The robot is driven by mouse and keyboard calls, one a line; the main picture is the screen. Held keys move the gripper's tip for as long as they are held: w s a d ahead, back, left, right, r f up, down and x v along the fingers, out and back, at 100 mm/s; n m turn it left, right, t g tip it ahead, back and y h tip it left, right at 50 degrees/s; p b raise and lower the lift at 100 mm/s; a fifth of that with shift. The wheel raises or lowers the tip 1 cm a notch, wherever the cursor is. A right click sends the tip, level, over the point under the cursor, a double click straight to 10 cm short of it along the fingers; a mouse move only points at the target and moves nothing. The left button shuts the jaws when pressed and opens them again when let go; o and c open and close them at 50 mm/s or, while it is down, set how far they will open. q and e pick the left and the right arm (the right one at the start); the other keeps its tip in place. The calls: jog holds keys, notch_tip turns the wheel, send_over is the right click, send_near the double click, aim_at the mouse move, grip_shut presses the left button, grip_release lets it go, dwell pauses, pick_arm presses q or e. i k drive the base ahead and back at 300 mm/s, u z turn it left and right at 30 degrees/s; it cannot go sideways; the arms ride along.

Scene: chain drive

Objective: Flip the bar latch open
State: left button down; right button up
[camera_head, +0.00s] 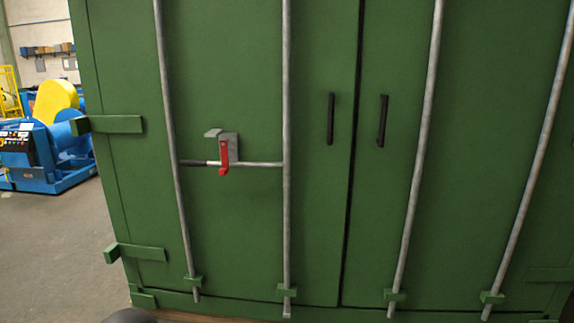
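The red bar latch (224,158) hangs upright on a grey bracket (229,143) on the left door of a green container. It lies across the front of a thin horizontal bar handle (260,164), which has a dark grip (193,163) at its left end. The bar handle joins a vertical grey rod (286,120), and its dark end reaches to the left rod (174,140). Neither of my grippers shows in the head view.
The green container (320,220) fills most of the view. Two black door handles (331,119) (383,121) flank the seam. Two more vertical rods (418,160) (535,160) stand on the right. Blue and yellow machinery (50,140) and open grey floor (50,240) lie at left.

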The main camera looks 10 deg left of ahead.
aim_at(224, 170)
jog(key=z, duration=0.25)
jog(key=i, duration=1.85)
jog(key=u, duration=0.65)
